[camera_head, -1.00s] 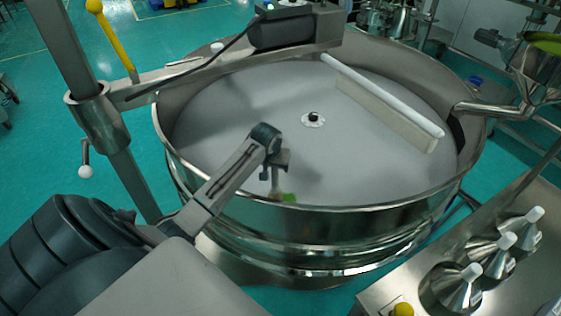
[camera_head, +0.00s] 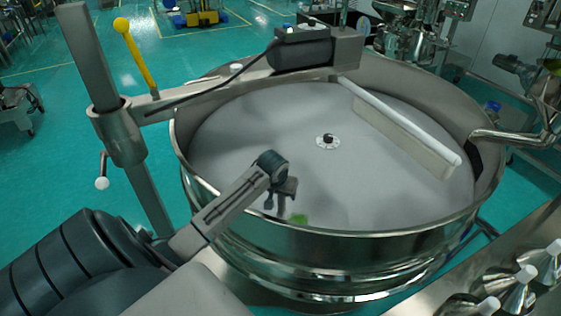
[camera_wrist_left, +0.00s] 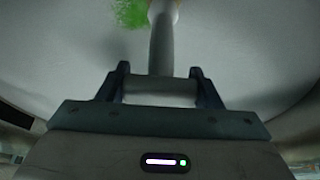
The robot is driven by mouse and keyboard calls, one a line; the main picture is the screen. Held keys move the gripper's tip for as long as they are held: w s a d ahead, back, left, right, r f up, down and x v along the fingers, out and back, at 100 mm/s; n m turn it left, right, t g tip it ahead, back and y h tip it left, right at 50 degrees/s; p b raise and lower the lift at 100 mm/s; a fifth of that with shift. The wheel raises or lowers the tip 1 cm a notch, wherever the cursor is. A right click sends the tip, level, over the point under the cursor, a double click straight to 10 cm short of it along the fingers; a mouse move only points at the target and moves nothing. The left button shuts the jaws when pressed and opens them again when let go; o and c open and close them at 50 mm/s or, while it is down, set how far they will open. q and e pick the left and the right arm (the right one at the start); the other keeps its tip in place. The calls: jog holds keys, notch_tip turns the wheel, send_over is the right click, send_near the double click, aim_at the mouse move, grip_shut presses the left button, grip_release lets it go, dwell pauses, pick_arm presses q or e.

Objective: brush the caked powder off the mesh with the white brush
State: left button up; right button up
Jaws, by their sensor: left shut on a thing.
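The mesh (camera_head: 250,130) is a wide pale grey disc inside a round steel sieve. A small bright green patch of powder (camera_head: 299,219) lies near its front edge, partly cut off by the rim; it also shows in the left wrist view (camera_wrist_left: 129,13). My left gripper (camera_head: 282,195) is over the front of the mesh, just left of the patch. In the left wrist view it is shut on the pale handle of the brush (camera_wrist_left: 163,42), whose far end runs out of the top beside the powder. Whether the bristles touch the mesh is hidden. My right gripper is out of view.
The steel rim (camera_head: 345,240) stands up around the mesh. A long white bar (camera_head: 402,122) lies across its right side, and a black-and-white hub (camera_head: 327,141) is in the middle. A steel post with a beam (camera_head: 215,92) spans the back left. Steel funnels (camera_head: 515,292) stand at the lower right.

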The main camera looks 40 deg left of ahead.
pick_arm(q)
jog(key=shift+w+d, duration=2.65)
jog(key=shift+w, duration=3.75)
jog(key=shift+s+a, duration=0.65)
jog(key=shift+s, duration=1.65)
jog(key=shift+s+a, duration=0.65)
jog(key=shift+s, duration=1.6)
jog(key=shift+s+a, duration=0.65)
jog(key=shift+s, duration=1.65)
jog(key=shift+w, duration=0.1)
jog(key=shift+r, duration=3)
